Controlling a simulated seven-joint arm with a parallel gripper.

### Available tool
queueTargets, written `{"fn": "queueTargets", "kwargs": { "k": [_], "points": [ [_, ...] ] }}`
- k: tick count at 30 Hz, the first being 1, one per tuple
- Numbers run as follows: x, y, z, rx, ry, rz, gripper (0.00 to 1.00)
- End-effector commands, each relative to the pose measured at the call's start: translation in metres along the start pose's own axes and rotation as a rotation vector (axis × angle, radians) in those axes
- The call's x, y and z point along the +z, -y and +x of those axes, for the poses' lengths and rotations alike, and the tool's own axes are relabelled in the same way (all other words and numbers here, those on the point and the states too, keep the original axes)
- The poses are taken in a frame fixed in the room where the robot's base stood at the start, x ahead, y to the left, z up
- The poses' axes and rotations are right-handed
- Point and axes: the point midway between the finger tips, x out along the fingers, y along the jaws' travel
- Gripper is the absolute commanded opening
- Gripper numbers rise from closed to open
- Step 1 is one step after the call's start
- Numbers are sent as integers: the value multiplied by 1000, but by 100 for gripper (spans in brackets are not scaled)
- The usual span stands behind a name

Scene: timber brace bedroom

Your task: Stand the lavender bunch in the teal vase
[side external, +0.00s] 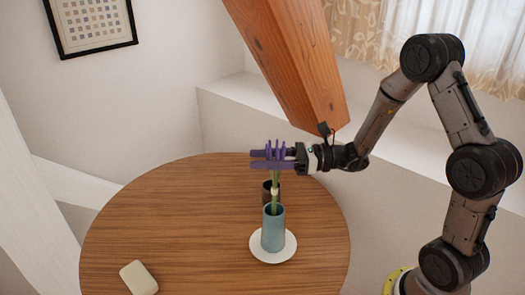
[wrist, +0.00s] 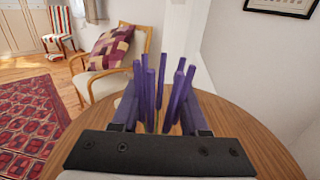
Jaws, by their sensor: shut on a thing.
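The lavender bunch (side external: 275,150) has purple spikes, green stems and a pale tie, and hangs about upright. My gripper (side external: 256,160) reaches in level from the right, shut on the bunch just below or among its spikes. The wrist view shows the purple spikes of the lavender (wrist: 163,85) rising between the two fingers of my gripper (wrist: 158,112). The teal vase (side external: 273,232) stands upright directly below. The stems run down to its mouth, and their lower ends are hidden, seemingly inside the rim. The vase does not show in the wrist view.
The vase stands on a white saucer (side external: 284,254) on the round wooden table (side external: 180,215). A dark cup (side external: 266,188) stands just behind the stems. A pale block (side external: 139,278) lies at the front left. A thick timber brace (side external: 290,60) slants down close above my wrist.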

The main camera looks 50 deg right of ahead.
Motion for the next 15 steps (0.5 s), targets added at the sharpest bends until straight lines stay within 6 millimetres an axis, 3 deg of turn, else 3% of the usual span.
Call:
{"fn": "queueTargets", "kwargs": {
  "k": [15],
  "points": [
    [-31, 0, 0, 0, 0, 1, 0]
  ]
}}
